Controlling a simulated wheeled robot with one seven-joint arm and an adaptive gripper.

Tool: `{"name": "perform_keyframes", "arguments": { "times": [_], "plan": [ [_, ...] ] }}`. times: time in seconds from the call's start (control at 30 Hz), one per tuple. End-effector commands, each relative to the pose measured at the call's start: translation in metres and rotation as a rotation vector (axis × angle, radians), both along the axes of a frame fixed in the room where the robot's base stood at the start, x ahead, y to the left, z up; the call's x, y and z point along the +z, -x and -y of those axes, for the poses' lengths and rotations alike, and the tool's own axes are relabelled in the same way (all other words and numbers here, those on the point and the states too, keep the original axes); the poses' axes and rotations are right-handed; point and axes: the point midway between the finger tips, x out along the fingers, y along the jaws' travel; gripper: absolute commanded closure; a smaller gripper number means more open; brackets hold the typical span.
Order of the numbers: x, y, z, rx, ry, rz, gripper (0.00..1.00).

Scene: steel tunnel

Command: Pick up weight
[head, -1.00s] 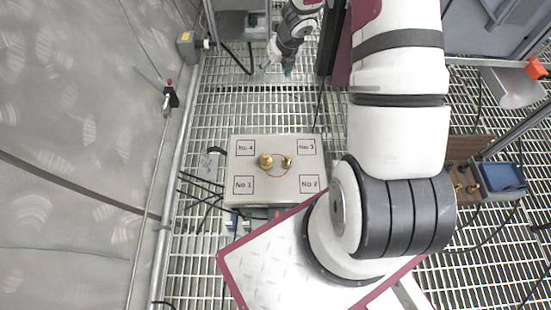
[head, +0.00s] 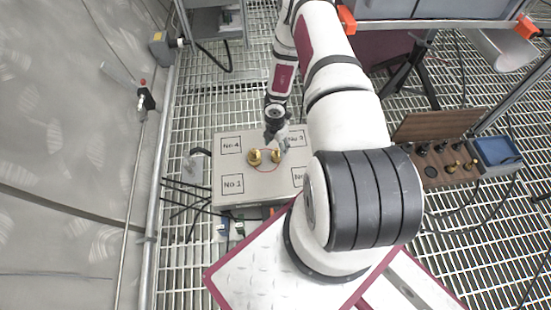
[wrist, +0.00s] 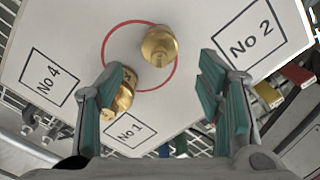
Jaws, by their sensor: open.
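Two brass weights stand close together near the middle of a pale box top (head: 226,170) marked No 1 to No 4. In the head view they are the left weight (head: 255,157) and the right weight (head: 276,157). In the wrist view, one weight (wrist: 158,46) stands inside the red circle, ahead of my fingers. The other weight (wrist: 124,98) is partly hidden behind my left finger, at the circle's edge. My gripper (wrist: 163,72) is open, with nothing between its green-padded fingers. In the head view, my gripper (head: 276,136) is just behind the right weight.
A wooden case (head: 430,171) with several weights stands at the right, beside a blue tray (head: 497,151). Cables and small connectors (head: 223,229) lie by the box's left and front edges. A rail runs along the left wall. Open grating surrounds the box.

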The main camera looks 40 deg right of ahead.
Motion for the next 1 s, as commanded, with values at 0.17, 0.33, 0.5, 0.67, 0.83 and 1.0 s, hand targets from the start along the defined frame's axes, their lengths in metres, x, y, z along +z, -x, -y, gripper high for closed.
{"name": "perform_keyframes", "arguments": {
  "times": [0.17,0.33,0.5,0.67,0.83,1.0],
  "plan": [
    [-0.024,-0.001,0.000,0.002,0.000,0.001,0.40],
    [-0.030,-0.001,0.001,0.003,0.000,0.002,0.40],
    [-0.045,0.000,0.003,0.001,0.000,0.001,0.40],
    [-0.067,-0.001,0.005,0.001,-0.001,0.001,0.40],
    [-0.080,-0.001,0.005,0.004,0.000,0.002,0.40],
    [-0.079,-0.002,0.005,0.004,0.001,0.002,0.40]
  ]
}}
